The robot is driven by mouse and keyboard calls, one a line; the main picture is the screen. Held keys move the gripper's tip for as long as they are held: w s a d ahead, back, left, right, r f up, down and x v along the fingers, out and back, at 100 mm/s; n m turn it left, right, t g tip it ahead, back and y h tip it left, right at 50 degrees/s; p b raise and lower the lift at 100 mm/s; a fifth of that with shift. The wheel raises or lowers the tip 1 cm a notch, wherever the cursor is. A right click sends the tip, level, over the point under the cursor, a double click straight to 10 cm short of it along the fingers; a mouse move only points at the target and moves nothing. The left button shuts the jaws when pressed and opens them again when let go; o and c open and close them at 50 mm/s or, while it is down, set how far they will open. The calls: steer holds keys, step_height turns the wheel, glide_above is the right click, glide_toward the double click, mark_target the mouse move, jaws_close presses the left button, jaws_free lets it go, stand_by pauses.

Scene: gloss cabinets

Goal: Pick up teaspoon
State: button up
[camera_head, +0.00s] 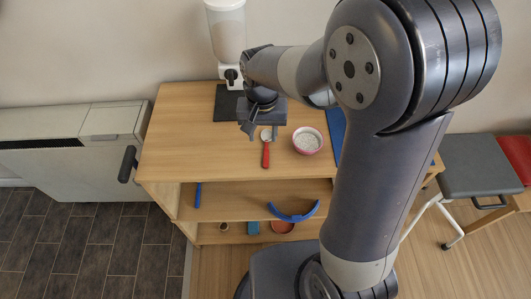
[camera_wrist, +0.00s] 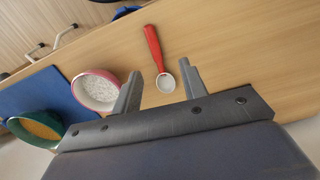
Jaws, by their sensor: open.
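The teaspoon (camera_head: 266,150) has a red handle and a pale round bowl. It lies on the wooden cabinet top, handle toward the front edge in the head view. In the wrist view the teaspoon (camera_wrist: 154,52) has its pale bowl between the two fingertips and its handle pointing away from my gripper. My gripper (camera_head: 263,136) is open above the spoon's bowl end. Its two fingers also show in the wrist view (camera_wrist: 161,80), with nothing held between them. I cannot tell the exact height of the fingers above the top.
A pink-red bowl (camera_head: 307,141) with white contents stands just right of the spoon; it is close to one finger in the wrist view (camera_wrist: 96,90). A blue mat (camera_head: 336,128) lies further right. A dispenser (camera_head: 227,40) stands behind. The top left of the spoon is clear.

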mark_target(266, 154)
steer(key=f, duration=0.5)
steer(key=d+f, duration=0.1)
steer(key=f, duration=0.2)
jaws_close()
stand_by(0.4)
